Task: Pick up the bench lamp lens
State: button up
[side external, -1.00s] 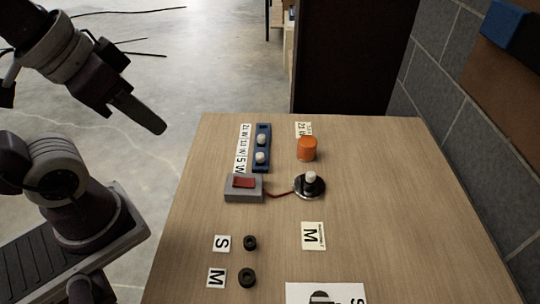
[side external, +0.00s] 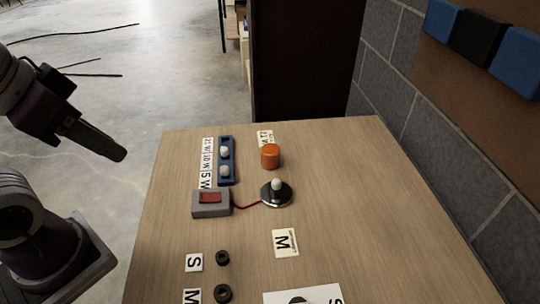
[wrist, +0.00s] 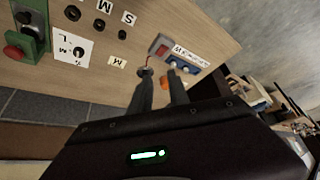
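An orange cylinder (side external: 270,156), which looks like the lamp lens, stands upright on the wooden table behind the lamp base. The lamp base (side external: 284,200) is a dark disc with a white bulb (side external: 277,184), wired in red to a grey box with a red switch (side external: 210,200). My gripper (side external: 121,154) is in the air left of the table, well apart from the lens. In the wrist view, its fingers (wrist: 159,75) are spread and empty, and the lens (wrist: 165,85) shows between them in the distance. The left finger partly hides the lamp base there.
A blue holder (side external: 226,172) with white bulbs stands left of the lens. Black rings (side external: 223,258) and letter cards (side external: 286,243) lie nearer the front. A green box with a red button (wrist: 14,51) shows in the wrist view. The table's right side is clear.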

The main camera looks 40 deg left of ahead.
jog(key=o, duration=1)
jog(key=m+t+h, duration=0.2)
jog(key=m+t, duration=0.3)
send_over(262, 155)
jog(key=s+a, duration=0.3)
jog(key=a, duration=0.1)
notch_tip(262, 155, down, 20)
jog(key=f+h, duration=0.1)
jog(key=f, duration=0.1)
jog(key=d+f+t+h, duration=0.1)
jog(key=f, duration=0.1)
jog(key=d+f+h, duration=0.1)
jog(key=shift+s+d+f+n+t, duration=0.1)
jog(key=shift+s+f+n+t, duration=0.2)
jog(key=shift+s+f+t, duration=0.1)
jog(key=x, duration=0.4)
jog(key=r+x, duration=0.1)
jog(key=x, duration=0.2)
jog(key=shift+w+d+r, duration=0.1)
jog(key=shift+w+d, duration=0.05)
